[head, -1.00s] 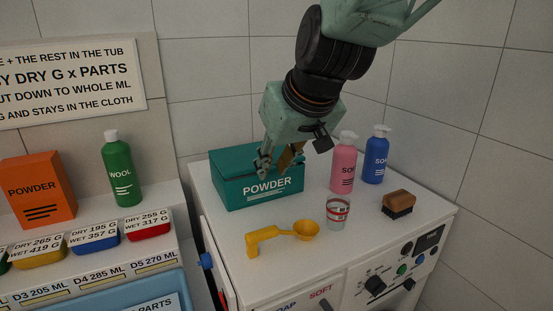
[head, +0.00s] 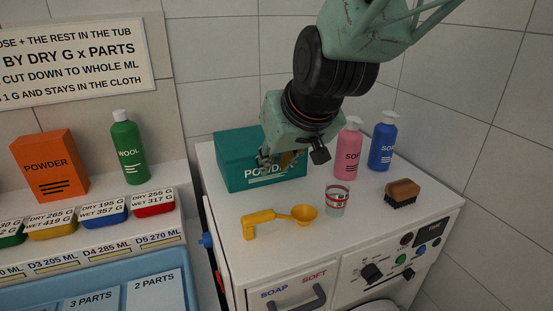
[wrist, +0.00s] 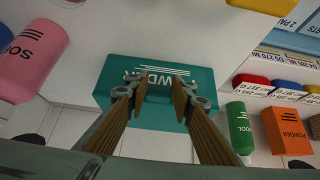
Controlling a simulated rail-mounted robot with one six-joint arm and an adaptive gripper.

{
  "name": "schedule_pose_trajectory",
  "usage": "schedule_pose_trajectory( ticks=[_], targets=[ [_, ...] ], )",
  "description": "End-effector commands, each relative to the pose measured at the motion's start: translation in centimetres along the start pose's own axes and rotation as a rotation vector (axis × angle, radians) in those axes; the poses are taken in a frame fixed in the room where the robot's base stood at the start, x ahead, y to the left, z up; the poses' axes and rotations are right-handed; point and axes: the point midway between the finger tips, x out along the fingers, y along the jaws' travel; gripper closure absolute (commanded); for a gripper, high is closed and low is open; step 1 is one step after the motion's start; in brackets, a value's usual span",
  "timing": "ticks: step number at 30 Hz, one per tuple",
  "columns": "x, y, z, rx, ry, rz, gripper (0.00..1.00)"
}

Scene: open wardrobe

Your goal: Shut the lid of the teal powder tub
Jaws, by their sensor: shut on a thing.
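The teal powder tub (head: 240,170) stands at the back left of the white machine top, with its POWDER label facing front. Its top looks flat or nearly so; my gripper covers much of it, so I cannot tell whether the lid is fully down. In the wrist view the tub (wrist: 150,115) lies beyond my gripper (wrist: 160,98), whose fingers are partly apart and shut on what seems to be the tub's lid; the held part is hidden.
A yellow scoop (head: 262,217), a clear cup (head: 337,202) and a brush (head: 402,192) lie in front and right. Pink (head: 347,160) and blue (head: 382,150) soap bottles stand right of the tub. A wall is close behind.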

Motion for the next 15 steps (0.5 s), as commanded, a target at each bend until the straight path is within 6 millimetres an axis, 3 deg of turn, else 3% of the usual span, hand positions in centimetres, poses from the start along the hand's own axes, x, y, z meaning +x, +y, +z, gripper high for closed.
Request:
schedule_pose_trajectory(
  ticks=[1,11,12,15],
  targets=[
    [0.35,-0.04,0.82,0.000,-0.015,-0.001,0.97],
    [0.39,-0.04,0.87,0.001,-0.015,-0.001,0.97],
    [0.39,-0.04,0.86,0.001,-0.015,-0.001,0.77],
    [0.34,-0.03,0.72,0.001,-0.012,0.000,0.68]
  ],
)
